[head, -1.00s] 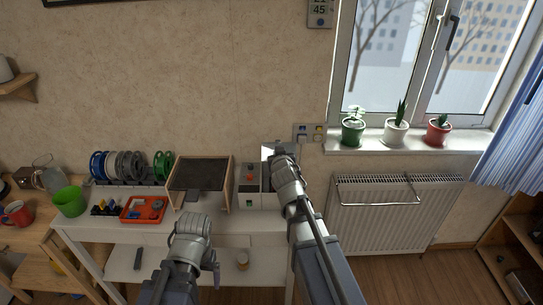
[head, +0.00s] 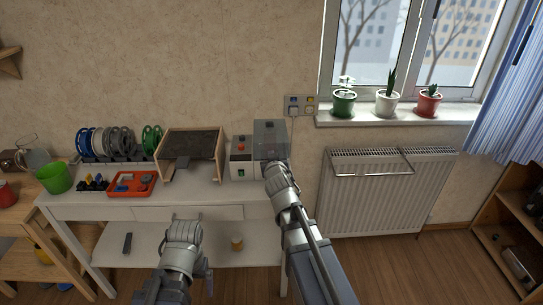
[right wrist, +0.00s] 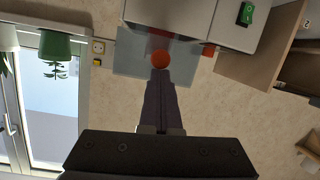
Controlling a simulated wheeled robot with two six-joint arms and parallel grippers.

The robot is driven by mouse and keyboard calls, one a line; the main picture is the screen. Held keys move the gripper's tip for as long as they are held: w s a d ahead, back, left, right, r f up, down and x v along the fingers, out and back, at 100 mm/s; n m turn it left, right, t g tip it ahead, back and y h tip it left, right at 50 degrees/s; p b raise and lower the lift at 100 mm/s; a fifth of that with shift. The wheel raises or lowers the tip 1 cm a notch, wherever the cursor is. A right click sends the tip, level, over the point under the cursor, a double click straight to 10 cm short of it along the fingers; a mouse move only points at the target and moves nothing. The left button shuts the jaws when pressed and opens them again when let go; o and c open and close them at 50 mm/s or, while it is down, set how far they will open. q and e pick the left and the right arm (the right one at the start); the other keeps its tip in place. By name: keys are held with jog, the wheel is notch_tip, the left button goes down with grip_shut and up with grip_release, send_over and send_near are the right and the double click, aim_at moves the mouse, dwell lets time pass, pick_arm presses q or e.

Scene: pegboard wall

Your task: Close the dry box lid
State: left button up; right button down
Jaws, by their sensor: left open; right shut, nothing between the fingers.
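The dry box stands at the right end of the white table; its grey-white body (right wrist: 168,12) shows at the top of the right wrist view. Its smoky see-through lid (head: 271,143) stands raised in the head view, and also shows in the right wrist view (right wrist: 130,55). An orange disc (right wrist: 161,60) shows against the lid; whether it is fixed there I cannot tell. My right gripper (right wrist: 161,78) is shut and empty, its tips close to the disc; contact is unclear. In the head view my right wrist hides the box front. My left gripper (head: 186,217) is open and empty, before the table's front edge.
A control box (head: 242,158) with red and green buttons stands left of the dry box. Further left are a wooden-sided box (head: 190,152), an orange tray (head: 131,184), a green cup (head: 54,178) and several spools (head: 118,142). A radiator (head: 380,195) stands to the right.

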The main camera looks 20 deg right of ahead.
jog(key=shift+f+b, duration=0.9)
jog(key=shift+f, duration=0.35)
